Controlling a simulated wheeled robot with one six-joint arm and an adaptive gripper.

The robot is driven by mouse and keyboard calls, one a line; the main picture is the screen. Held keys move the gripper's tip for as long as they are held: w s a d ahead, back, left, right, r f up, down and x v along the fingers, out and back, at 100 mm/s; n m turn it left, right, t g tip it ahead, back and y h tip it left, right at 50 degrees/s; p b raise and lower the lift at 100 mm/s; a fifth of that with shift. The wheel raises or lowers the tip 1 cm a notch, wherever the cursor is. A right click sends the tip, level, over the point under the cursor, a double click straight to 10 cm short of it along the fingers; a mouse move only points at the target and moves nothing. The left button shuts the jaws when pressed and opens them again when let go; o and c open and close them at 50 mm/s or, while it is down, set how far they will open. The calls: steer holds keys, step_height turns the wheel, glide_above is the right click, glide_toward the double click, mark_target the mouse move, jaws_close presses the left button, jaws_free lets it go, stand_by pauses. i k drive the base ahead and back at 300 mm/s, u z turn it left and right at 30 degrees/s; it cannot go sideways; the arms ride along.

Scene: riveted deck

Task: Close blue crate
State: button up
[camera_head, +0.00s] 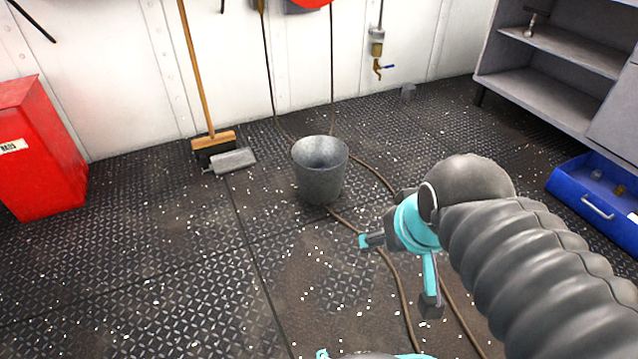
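The blue crate (585,200) is at the right edge of the head view, low down beside the grey shelf unit. It looks like a pulled-out drawer with a pale handle (598,207) on its near face. Its top is open and a few small items show inside; its right part is cut off by the frame. My gripper (397,272) is at the end of my arm, right of the middle, well to the left of the crate and apart from it. Its two fingers look spread, with nothing between them.
A metal bucket (320,172) stands mid-floor, with a brown hose (392,268) running past it. A broom (196,75) and dustpan (232,161) are by the wall. A red bin (45,150) stands left. The grey shelf unit (545,90) is at right.

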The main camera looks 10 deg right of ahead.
mark_target(596, 201)
steer(key=z, duration=0.25)
steer(key=i, duration=0.3)
steer(key=z, duration=1.05)
steer(key=i, duration=0.65)
steer(key=z, duration=0.4)
steer(key=i, duration=1)
steer(key=u, duration=0.35)
